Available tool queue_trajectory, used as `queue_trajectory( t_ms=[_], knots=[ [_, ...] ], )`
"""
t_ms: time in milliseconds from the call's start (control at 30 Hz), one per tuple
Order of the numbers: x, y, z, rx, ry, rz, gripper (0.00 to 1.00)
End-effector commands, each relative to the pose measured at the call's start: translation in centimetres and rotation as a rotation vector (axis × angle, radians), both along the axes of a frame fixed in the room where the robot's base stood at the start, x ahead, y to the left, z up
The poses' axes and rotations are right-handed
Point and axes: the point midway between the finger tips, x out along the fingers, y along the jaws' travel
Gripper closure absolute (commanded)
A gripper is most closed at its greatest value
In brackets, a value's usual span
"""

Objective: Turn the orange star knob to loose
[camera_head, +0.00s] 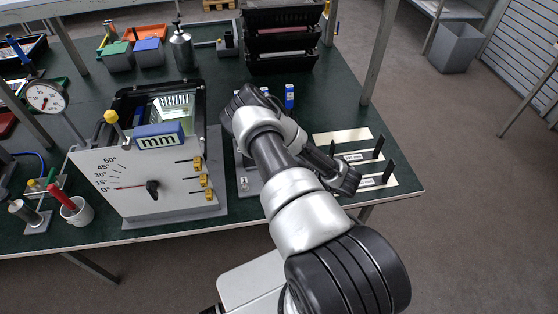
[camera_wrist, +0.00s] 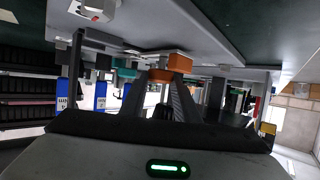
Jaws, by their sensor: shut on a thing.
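In the wrist view an orange knob (camera_wrist: 180,63) stands out from a pale grey panel (camera_wrist: 190,25). My gripper (camera_wrist: 166,76) has its two dark fingers closed on the knob, with orange showing at and just beyond the fingertips. The knob's star shape cannot be made out at this angle, and any mark showing its turn is not visible. In the head view my arm covers the knob and the fingertips. Part of a grey housing (camera_head: 245,183) shows at the left of my arm.
Left of my arm stands a grey panel box (camera_head: 125,170) with a dial and brass fittings. A blue item (camera_head: 289,95) stands behind my arm. Black upright posts (camera_head: 388,172) on pale plates stand at the right. Green tabletop (camera_head: 335,90) is clear behind them.

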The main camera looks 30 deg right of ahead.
Motion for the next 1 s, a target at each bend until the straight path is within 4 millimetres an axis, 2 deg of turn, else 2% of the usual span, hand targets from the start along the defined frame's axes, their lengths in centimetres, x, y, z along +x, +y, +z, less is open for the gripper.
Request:
queue_trajectory(
  t_ms=[200, 500, 1000],
  knots=[
    [0.34, -0.46, 0.17, -0.002, -0.006, 0.171, 0.94],
    [0.5, -0.5, 0.04, -0.003, -0.003, 0.326, 0.94],
    [0.62, -0.44, 0.06, -0.003, -0.003, 0.381, 0.94]
  ],
)
